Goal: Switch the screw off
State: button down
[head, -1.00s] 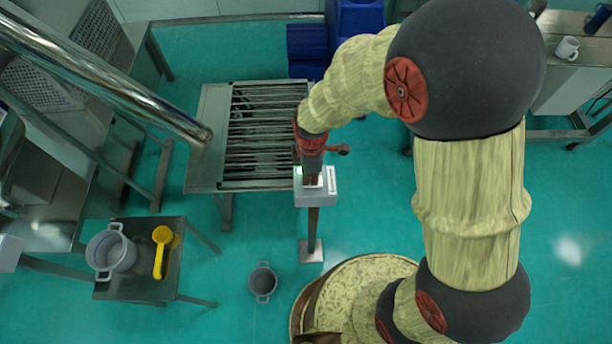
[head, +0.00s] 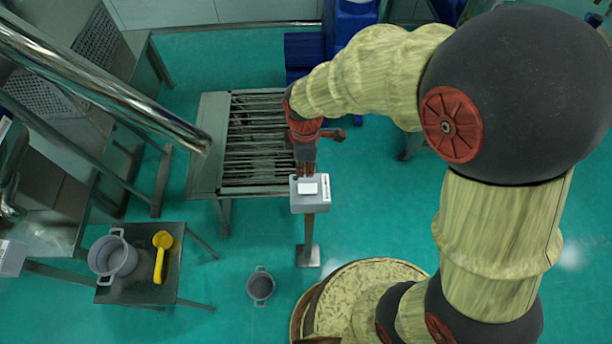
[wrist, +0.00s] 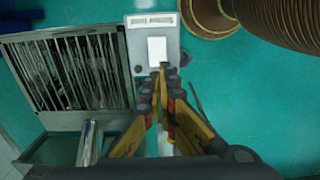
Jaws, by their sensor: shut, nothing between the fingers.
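A grey control box (head: 309,203) with a white panel stands on a post. It also shows in the wrist view (wrist: 141,42), with a printed label along its far edge and a small dark round spot near its left corner. My gripper (head: 306,172) is shut and empty, pointing down at the back edge of the box. In the wrist view its fingertips (wrist: 163,70) meet at the box's near edge, beside the white panel. I cannot tell whether they touch it. No lit light shows on the box; part of its edge is hidden by the fingers.
The slatted metal sieve table (head: 207,150) stands behind and left of the box. A small table (head: 130,294) holds a grey pot (head: 113,256) and a yellow scoop (head: 160,258). Another pot (head: 261,287) is on the floor. Blue machinery (head: 303,50) stands at the back.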

jog(key=shift+d+r, duration=0.1)
jog(key=shift+r, duration=2)
